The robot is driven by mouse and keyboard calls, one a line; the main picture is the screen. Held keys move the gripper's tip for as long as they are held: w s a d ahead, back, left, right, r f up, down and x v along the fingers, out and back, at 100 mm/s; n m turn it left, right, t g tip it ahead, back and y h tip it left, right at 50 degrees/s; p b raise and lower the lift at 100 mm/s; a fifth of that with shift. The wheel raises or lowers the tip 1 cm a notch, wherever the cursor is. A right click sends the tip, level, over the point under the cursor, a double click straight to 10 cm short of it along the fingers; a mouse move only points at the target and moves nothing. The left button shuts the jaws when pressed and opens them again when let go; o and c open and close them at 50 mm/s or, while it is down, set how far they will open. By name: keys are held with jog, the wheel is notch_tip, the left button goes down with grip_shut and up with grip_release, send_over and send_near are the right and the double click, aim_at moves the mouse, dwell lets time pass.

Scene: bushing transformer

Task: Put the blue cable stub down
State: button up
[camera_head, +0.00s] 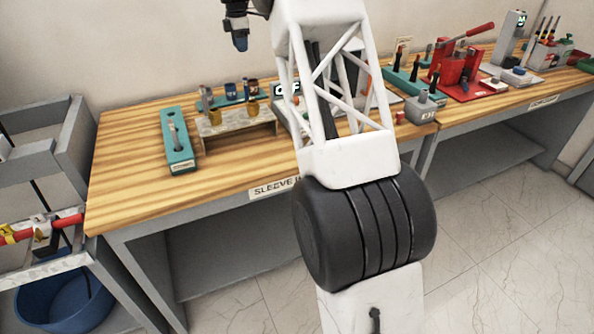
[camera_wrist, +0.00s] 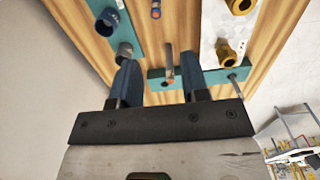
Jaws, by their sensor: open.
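My gripper (camera_head: 240,44) is in the air above the back of the bench, near the wall. In the wrist view its two blue fingers (camera_wrist: 161,84) are apart. A thin grey-brown piece with an orange end (camera_wrist: 169,68) shows in the gap between them, apart from both fingers. A small blue piece with a reddish end (camera_wrist: 156,9) shows at the top of the wrist view and may be the blue cable stub; I cannot tell for certain. In the head view I cannot pick the stub out.
A teal tray (camera_head: 180,161) with an upright grey rod (camera_head: 175,133) is at the bench's left. A pale stand (camera_head: 232,124) with brass cups is beside it; blue cups (camera_head: 230,90) are behind. A red press (camera_head: 455,66) is farther right. Bare wood (camera_head: 130,165) lies at the left end.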

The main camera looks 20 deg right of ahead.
jog(key=s+a+r+m, duration=0.2)
jog(key=s+r+m, duration=0.1)
jog(key=s, duration=0.9)
jog(key=s+a+r+m+t, duration=0.1)
jog(key=s+a+r+m, duration=0.15)
jog(key=s, duration=1.05)
jog(key=s+a+r+m, duration=0.2)
jog(key=s+r+m, duration=0.15)
jog(key=s, duration=0.85)
jog(key=s+a+f+m, duration=0.1)
jog(key=s+f+m, duration=0.2)
jog(key=s, duration=0.8)
jog(key=s+a+f+m+t, duration=0.1)
jog(key=s+f+m, duration=0.2)
jog(key=s, duration=0.9)
jog(key=s+a+f+m, duration=0.1)
jog(key=s+f+m, duration=0.2)
jog(key=s+f, duration=0.4)
jog(key=s, duration=0.4)
jog(key=shift+s+t, duration=0.2)
jog(key=shift+t, duration=0.1)
jog(key=shift+f, duration=0.1)
